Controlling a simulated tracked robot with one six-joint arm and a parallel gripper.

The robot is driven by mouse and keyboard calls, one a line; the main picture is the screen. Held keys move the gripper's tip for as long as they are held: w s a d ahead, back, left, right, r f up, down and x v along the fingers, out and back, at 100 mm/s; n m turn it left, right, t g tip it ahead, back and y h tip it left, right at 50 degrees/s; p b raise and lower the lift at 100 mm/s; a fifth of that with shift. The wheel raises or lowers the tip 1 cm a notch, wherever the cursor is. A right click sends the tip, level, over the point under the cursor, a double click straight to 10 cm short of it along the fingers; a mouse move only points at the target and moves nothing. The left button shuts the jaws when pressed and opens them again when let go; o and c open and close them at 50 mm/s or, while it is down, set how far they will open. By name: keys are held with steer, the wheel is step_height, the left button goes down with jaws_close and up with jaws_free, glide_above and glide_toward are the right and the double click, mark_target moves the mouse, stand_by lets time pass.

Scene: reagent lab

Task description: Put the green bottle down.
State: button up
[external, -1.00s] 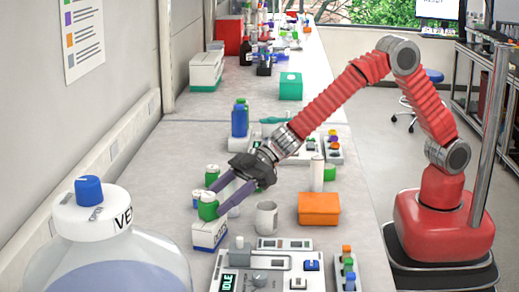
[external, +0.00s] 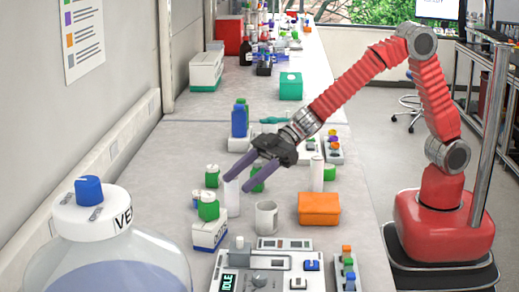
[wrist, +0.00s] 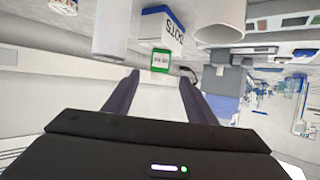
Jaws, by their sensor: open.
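The green bottle (external: 208,211) stands upright in the external view, on or just behind a white and blue box (external: 209,235); I cannot tell which. In the wrist view, a green item with a white label (wrist: 160,61), likely this bottle, lies beyond my fingertips beside the lettered box (wrist: 162,27). My gripper (external: 236,184) is open and empty, above and to the right of the bottle and apart from it. Its two fingers (wrist: 160,78) also show spread in the wrist view.
A white cylinder (external: 231,197) stands below my fingers, with a mug (external: 266,218) to its right. Another green-capped bottle (external: 212,176) is close behind. An orange box (external: 318,208) is farther right, and an instrument panel (external: 262,268) is in front.

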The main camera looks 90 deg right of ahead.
stand_by(0.6)
steer(key=s+d+r+m+t+h, duration=0.1)
steer(key=s+d+r+m+h, duration=0.15)
steer(key=d, duration=0.55)
steer(key=s+d+r+m+h, duration=0.2)
steer(key=s+d+r+h, duration=0.15)
steer(key=d, duration=0.45)
steer(key=s+d+r+m+t+h, duration=0.1)
steer(key=s+d+r+m+h, duration=0.15)
steer(key=d, duration=0.55)
steer(key=s+d+f+g, duration=0.2)
steer(key=s, duration=0.7)
steer(key=s+d+f+m+g, duration=0.1)
steer(key=s+d+g, duration=0.1)
steer(key=s, duration=0.7)
steer(key=s+d+f+m+g, duration=0.1)
steer(key=s+d+f, duration=0.1)
steer(key=s, duration=0.8)
steer(key=shift+f+g+h, duration=0.35)
steer(key=shift+g+h, duration=0.05)
steer(key=shift+h, duration=0.05)
